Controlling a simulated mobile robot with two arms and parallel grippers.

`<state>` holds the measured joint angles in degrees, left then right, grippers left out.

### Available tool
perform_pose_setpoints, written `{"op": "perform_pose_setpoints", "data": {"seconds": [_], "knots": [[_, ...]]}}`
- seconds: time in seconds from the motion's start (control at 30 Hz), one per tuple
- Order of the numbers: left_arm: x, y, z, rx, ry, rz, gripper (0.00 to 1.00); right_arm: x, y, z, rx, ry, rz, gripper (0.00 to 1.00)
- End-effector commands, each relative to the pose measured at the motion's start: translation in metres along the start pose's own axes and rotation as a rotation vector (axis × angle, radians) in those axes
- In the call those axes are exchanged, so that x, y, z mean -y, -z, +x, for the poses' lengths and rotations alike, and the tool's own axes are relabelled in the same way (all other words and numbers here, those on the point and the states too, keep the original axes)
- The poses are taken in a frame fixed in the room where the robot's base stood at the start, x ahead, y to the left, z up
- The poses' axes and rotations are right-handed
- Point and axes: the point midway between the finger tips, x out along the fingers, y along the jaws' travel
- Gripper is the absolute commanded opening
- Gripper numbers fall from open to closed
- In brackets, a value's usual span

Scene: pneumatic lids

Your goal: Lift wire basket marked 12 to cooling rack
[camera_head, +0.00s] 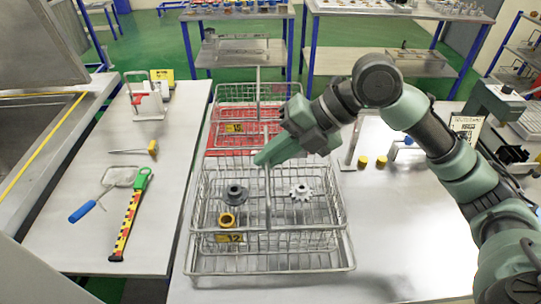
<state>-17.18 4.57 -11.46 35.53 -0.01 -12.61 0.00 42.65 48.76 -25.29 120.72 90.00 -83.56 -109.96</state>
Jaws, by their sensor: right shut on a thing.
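The wire basket marked 12 (335,221) stands in the front middle on the light worktop, with its yellow tag (229,238) on the near side. Inside it lie a dark flanged part, a brass ring and a pale gear. My right gripper (266,160) reaches in from the right and is shut on the top of the basket's upright handle (267,195). The fingertips are partly hidden by the gripper body. A wider wire frame (270,271) shows around the basket's foot. I cannot tell which thing is the cooling rack. My left gripper is not in view.
A second wire basket (222,106) with a yellow tag and red inside stands just behind. The left bench holds a green-ended striped tool (130,215), a blue-handled tool (82,211) and a screwdriver (153,149). Small yellow pieces (381,161) stand right. The front right worktop is clear.

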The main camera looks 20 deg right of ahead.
Motion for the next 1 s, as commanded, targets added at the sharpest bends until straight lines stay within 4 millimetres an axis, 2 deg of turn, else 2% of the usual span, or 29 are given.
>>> {"op": "perform_pose_setpoints", "data": {"seconds": [0.23,0.77,0.8,0.87,1.0], "knots": [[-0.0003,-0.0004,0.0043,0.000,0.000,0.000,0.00,0.0094,0.0027,0.0080,-0.011,0.015,0.004,0.00],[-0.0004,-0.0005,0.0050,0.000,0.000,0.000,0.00,0.0107,0.0019,0.0086,-0.010,0.016,0.005,0.00],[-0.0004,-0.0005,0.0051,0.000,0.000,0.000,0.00,0.0107,0.0018,0.0086,-0.009,0.016,0.005,0.17],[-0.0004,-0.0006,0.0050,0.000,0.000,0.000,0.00,0.0103,0.0018,0.0085,-0.009,0.015,0.005,0.34],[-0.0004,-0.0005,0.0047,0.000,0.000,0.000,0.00,0.0091,0.0017,0.0077,-0.008,0.013,0.004,0.34]]}}
